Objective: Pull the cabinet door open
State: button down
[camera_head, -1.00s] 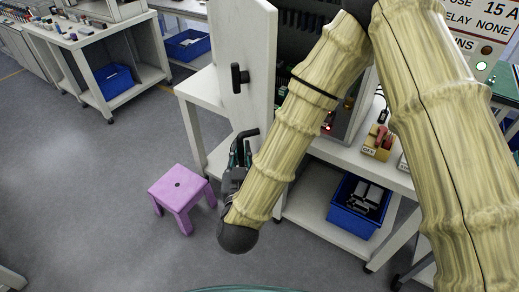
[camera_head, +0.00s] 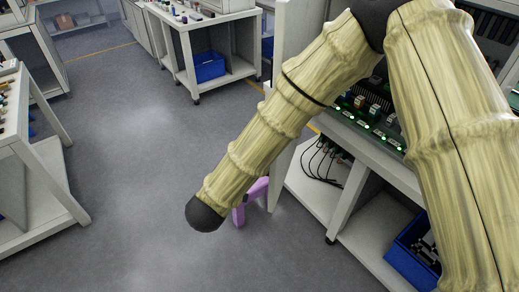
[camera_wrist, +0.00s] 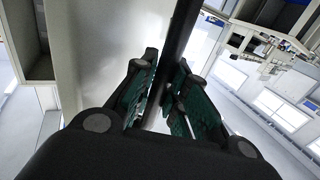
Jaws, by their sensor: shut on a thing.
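In the wrist view, my gripper (camera_wrist: 166,66) has its teal-padded fingers on either side of a dark upright bar, the door handle (camera_wrist: 183,25). The fingers are shut on it. The white cabinet door (camera_wrist: 95,50) fills the left of that view beside the handle. In the head view, my arm hides the gripper and handle. A white upright panel (camera_head: 294,32), which looks like the door, shows above my arm; the rest of it is covered.
A purple stool (camera_head: 239,215) stands partly hidden behind my arm. Cables (camera_head: 322,160) hang in the white workbench at right, with a blue bin (camera_head: 408,262) below. A white table (camera_head: 45,190) stands at left. The grey floor between is clear.

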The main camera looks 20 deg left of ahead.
jog(key=shift+a, duration=0.1)
dwell(0.3)
jog(key=c, duration=1.4)
grip_release()
jog(key=shift+r, duration=0.1)
